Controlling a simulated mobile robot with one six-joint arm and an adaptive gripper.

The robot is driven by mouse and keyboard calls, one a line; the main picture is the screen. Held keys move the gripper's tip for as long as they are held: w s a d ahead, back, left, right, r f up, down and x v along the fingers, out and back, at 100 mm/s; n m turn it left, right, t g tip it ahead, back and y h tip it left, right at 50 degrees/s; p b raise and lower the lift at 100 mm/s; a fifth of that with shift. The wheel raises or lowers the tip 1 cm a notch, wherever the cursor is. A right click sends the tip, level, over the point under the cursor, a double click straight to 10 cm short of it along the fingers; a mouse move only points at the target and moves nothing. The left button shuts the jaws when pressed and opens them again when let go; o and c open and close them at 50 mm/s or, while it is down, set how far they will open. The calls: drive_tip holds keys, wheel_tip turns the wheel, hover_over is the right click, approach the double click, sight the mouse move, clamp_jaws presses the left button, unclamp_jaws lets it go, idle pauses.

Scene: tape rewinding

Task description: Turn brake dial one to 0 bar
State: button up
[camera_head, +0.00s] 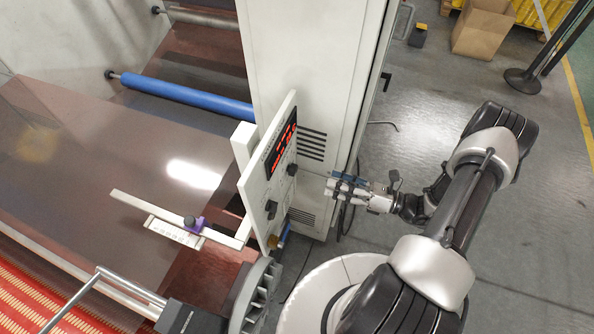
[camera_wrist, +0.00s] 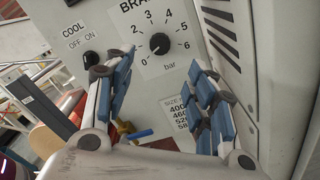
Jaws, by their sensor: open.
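Brake dial one is the round black knob (camera_wrist: 158,43) on the light grey panel in the wrist view. A printed scale from 0 to 6 bar surrounds it. Its pale mark seems to lean toward the lower left near 0, but it is too small to be sure. My gripper (camera_wrist: 161,68) is open and empty, with blue-padded fingers on either side of the dial in the picture. In the head view, my gripper (camera_head: 333,186) is to the right of the control panel (camera_head: 253,205), with a gap between them.
A black COOL off/on switch (camera_wrist: 90,59) is left of the dial. A blue-handled valve (camera_wrist: 137,134) is below it. The tall cabinet (camera_head: 307,70) stands behind the panel. A cardboard box (camera_head: 483,30) is far off at the upper right.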

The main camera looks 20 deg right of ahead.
sight(296, 171)
drive_tip(key=b+x, duration=0.1)
drive_tip(key=x, duration=1)
drive_tip(key=shift+w+a, duration=0.2)
drive_tip(key=shift+a, duration=0.15)
drive_tip(key=c, duration=1.1)
